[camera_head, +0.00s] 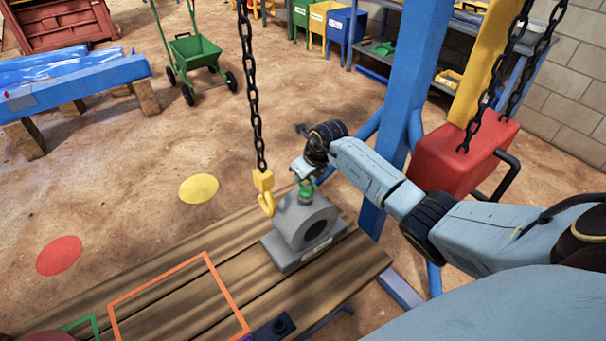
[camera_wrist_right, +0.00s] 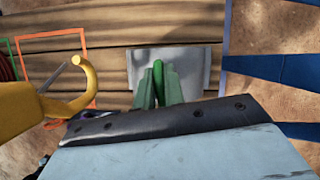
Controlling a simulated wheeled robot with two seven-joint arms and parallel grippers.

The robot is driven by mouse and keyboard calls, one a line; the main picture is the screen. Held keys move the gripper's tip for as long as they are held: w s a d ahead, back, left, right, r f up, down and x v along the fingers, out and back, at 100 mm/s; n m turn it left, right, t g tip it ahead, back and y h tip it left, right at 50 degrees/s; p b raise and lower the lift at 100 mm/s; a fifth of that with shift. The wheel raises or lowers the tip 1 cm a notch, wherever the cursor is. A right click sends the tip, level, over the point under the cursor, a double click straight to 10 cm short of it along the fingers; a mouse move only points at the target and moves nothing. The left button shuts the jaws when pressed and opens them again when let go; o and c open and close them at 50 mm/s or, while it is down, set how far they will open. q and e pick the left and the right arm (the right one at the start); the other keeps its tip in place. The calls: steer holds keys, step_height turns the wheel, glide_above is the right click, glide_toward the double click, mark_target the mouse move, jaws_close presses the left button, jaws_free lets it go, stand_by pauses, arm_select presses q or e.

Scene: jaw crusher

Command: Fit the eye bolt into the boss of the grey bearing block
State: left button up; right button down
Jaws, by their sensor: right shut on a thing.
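The grey bearing block (camera_head: 306,222) stands upright on its base plate at the far right end of the wooden table. My right gripper (camera_head: 305,184) is directly above the block, shut on the green eye bolt (camera_head: 306,192). In the right wrist view the eye bolt (camera_wrist_right: 158,76) shows green between the two fingertips (camera_wrist_right: 158,88), with the block's grey base (camera_wrist_right: 201,68) below. The bolt appears at the top of the block. The boss and the shank are hidden, so I cannot tell whether the shank is in the boss. My left gripper is not in view.
A yellow hook (camera_head: 266,193) hangs on a black chain (camera_head: 252,90) close to the left of the block; it also looms left in the wrist view (camera_wrist_right: 84,88). An orange frame outline (camera_head: 158,284) marks the table. A blue post (camera_head: 408,85) and red chain block (camera_head: 463,155) stand right.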

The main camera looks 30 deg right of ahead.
steer(key=shift+f+b, duration=0.3)
steer(key=shift+f, duration=0.15)
steer(key=c, duration=1.4)
jaws_free()
